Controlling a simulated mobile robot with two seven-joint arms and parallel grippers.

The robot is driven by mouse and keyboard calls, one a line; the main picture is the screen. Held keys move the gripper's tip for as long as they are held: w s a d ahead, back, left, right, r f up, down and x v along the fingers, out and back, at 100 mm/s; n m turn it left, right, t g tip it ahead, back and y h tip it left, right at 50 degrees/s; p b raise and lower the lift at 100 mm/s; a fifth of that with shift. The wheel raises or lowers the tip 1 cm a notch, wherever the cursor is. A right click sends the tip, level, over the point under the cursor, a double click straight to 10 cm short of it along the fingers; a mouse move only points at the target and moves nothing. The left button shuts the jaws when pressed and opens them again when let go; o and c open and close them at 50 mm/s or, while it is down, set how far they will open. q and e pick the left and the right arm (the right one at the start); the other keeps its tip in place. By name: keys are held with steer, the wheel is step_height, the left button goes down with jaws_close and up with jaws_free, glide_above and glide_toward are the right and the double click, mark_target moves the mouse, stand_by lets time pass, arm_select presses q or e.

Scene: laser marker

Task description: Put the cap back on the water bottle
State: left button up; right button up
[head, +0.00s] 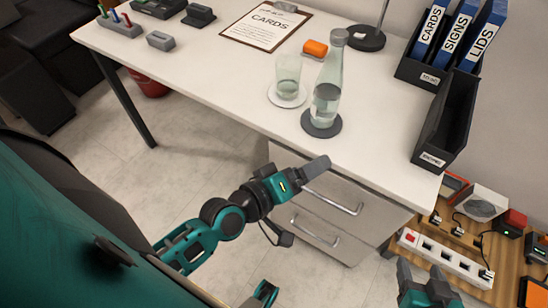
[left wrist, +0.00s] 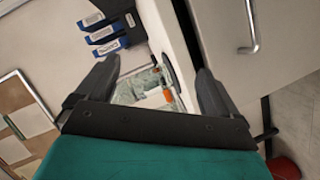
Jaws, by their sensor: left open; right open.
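The clear glass water bottle (head: 327,88) stands upright on a dark round coaster (head: 321,125) near the desk's front edge. Its narrow top looks greyish; I cannot tell whether that is a cap, and I make out no separate cap. My left gripper (head: 315,168) is in front of the desk edge, below and apart from the bottle. In the left wrist view its two fingers (left wrist: 155,85) are spread and empty, with blurred glassware beyond them. My right gripper (head: 420,274) is open and empty at the bottom right, away from the desk.
A glass (head: 287,75) on a pale coaster stands left of the bottle. Behind are an orange block (head: 315,48), a lamp base (head: 366,39) and a clipboard (head: 265,28). Binders and a black holder (head: 445,115) stand right. Drawers (head: 320,215) lie under the desk. The desk's left middle is clear.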

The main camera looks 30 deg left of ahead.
arm_select(q)
steer(key=s+a+f+m+g+y, duration=0.2)
steer(key=s+a+f+m+g, duration=0.1)
steer(key=f+m, duration=0.4)
steer(key=s+a+m, duration=0.1)
steer(key=m, duration=0.2)
steer(key=shift+s+f+m+y, duration=0.15)
steer(key=shift+s+m+y, duration=0.15)
steer(key=shift+s, duration=0.05)
steer(key=r+p, duration=0.2)
steer(key=p, duration=0.1)
steer(key=a+r+p, duration=0.1)
steer(key=shift+s+r+p, duration=0.15)
steer(key=shift+s+p, duration=0.15)
steer(key=shift+p, duration=0.1)
